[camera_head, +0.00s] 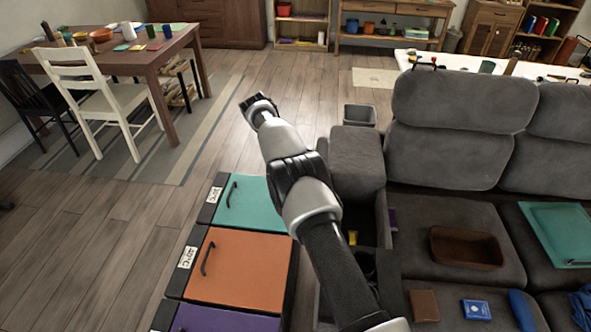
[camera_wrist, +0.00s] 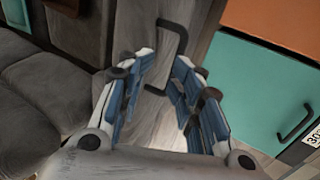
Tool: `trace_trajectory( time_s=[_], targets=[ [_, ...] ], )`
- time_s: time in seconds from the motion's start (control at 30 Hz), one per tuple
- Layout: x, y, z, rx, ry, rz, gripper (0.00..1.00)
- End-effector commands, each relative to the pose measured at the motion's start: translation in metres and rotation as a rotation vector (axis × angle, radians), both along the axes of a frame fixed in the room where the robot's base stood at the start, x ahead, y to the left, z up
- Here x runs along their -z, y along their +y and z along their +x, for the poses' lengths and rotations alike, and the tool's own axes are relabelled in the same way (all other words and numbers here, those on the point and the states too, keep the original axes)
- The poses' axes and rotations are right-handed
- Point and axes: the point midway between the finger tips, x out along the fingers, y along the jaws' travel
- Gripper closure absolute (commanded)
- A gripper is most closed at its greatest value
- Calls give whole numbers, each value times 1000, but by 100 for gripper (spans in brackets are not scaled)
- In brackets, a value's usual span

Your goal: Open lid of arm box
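The grey arm box (camera_head: 357,165) is at the left end of the sofa in the head view. A dark cavity shows in front of its raised grey block, with a small yellow item (camera_head: 352,237) inside. My arm covers part of this box, so I cannot tell its lid's exact position. In the wrist view a dark bracket handle (camera_wrist: 173,24) stands out against a grey surface, beyond and between my fingers. My gripper (camera_head: 258,103) is open and empty, with blue pads apart in the wrist view (camera_wrist: 165,85). I see no clear contact with the handle.
Teal (camera_head: 252,205), orange (camera_head: 240,268) and purple (camera_head: 225,318) lidded boxes stand left of the arm box. A grey bin (camera_head: 360,115) stands behind it. The sofa seat (camera_head: 450,215) bears a brown basket (camera_head: 466,247). Wooden floor (camera_head: 130,225) is clear at left.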

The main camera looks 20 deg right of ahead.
Motion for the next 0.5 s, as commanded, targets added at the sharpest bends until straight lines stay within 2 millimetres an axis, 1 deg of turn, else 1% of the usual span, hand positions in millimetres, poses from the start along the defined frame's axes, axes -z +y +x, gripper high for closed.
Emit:
trace_trajectory(
  time_s=[0.2,0.5],
  targets=[
    [-13,7,4,-1,-2,-1,70],
    [-20,9,4,0,-1,1,70]
  ],
)
